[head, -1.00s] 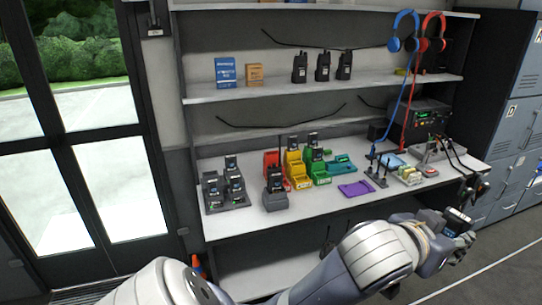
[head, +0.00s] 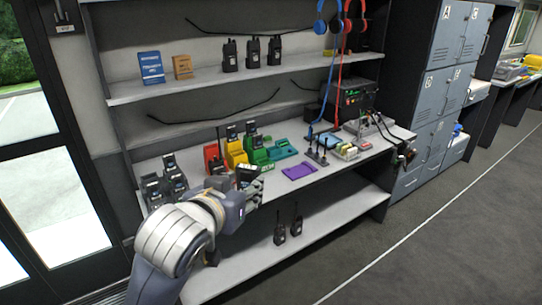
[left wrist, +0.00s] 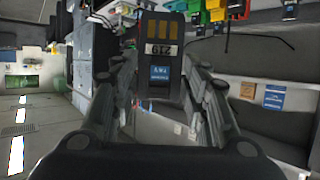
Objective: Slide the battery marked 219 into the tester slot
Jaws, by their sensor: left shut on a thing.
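The battery marked 219 (left wrist: 162,70) is dark, with gold contacts, a white number label that reads upside down and a blue label. It lies between the fingers of my left gripper (left wrist: 160,95) in the left wrist view. In the head view my left gripper (head: 250,186) is over the bench's front edge, in front of the yellow and green bins, and the battery shows as a small dark block (head: 247,174). A grey device with cables (head: 368,128), perhaps the tester, stands at the bench's right end; its slot cannot be made out. My right gripper is out of view.
A rack of dark units (head: 165,185) stands at the bench's left. Red, yellow and green bins (head: 236,152) stand behind my gripper. A purple tray (head: 299,171) lies to its right. Two radios (head: 280,230) stand on the lower shelf. The floor at right is clear.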

